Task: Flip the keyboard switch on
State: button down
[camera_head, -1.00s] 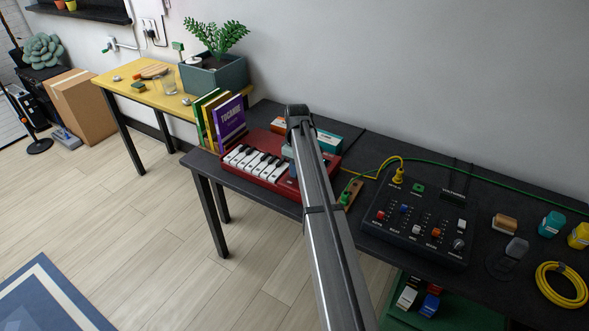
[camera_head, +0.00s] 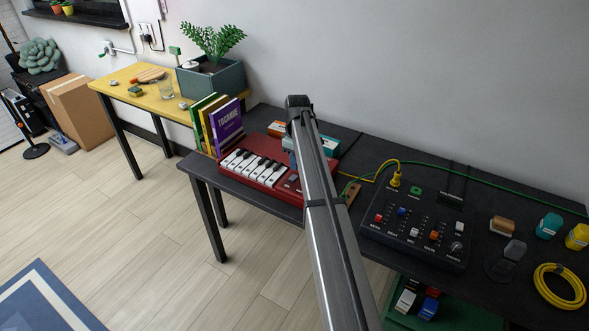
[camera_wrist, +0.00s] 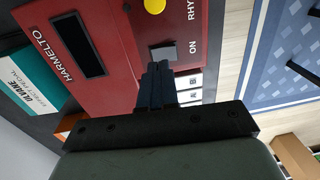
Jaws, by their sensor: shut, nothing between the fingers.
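The red keyboard (camera_head: 238,178) stands on the black table, partly hidden by my arm in the head view. In the wrist view its red top (camera_wrist: 110,22) fills the upper left, with the name HARMELTO, a dark display (camera_wrist: 77,45) and a yellow round knob (camera_wrist: 155,5). A small grey switch (camera_wrist: 163,52) sits beside the printed word ON. My gripper (camera_wrist: 158,68) is shut and empty. Its fingertips are right at the switch's near edge in the picture; I cannot tell whether they touch it. The switch's position is unclear.
Books (camera_head: 228,125) stand at the keyboard's left. A black control box (camera_head: 415,228) with cables is to the right, near a yellow cable coil (camera_head: 560,287). A teal box (camera_head: 328,145) lies behind the keyboard.

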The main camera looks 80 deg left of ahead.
aim_at(291, 179)
notch_tip(291, 179, up, 10)
jog(key=shift+w+a+r, duration=0.25)
jog(key=shift+w+a, duration=0.2)
jog(key=shift+s+d+r, duration=0.15)
jog(key=shift+s+d, duration=0.3)
jog(key=shift+s, duration=0.15)
jog(key=f, duration=0.4)
jog(key=s+d+f, duration=0.1)
jog(key=f, duration=0.9)
jog(key=shift+s+d, duration=0.15)
